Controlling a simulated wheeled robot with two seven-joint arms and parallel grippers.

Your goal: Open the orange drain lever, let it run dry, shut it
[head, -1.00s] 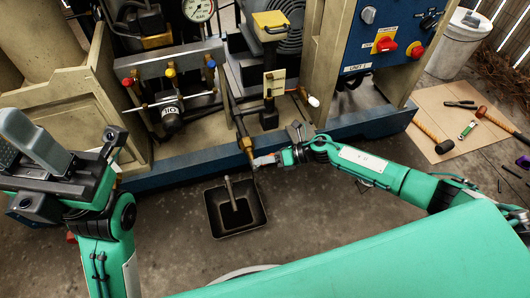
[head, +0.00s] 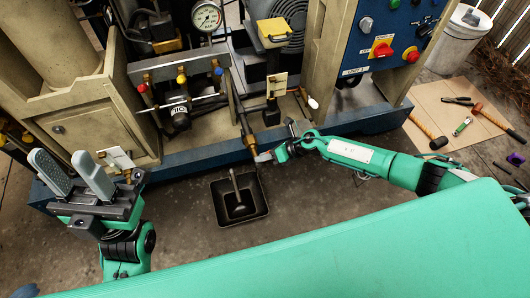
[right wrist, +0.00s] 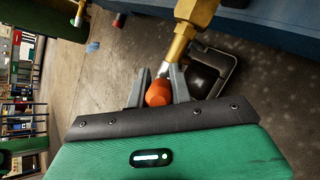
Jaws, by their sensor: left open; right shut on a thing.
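The orange drain lever (right wrist: 158,93) sits between the two grey fingers of my right gripper (right wrist: 158,88), which is shut on it. Just above it in the right wrist view is the brass valve (right wrist: 184,38), also seen at the lower end of a pipe in the head view (head: 249,142). In the head view my right gripper (head: 264,157) is at this valve, and the lever is mostly hidden there. A black drain pan (head: 220,208) stands on the floor below. A grey rod-like shape rises in it; I cannot tell whether it is water. My left gripper (head: 76,175) is open and empty.
The compressor's blue base rail (head: 195,160) runs behind both grippers. A gauge (head: 206,16) and a control panel (head: 391,32) with red knobs are above. A cardboard sheet (head: 432,112) with tools lies at right. The floor around the pan is clear.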

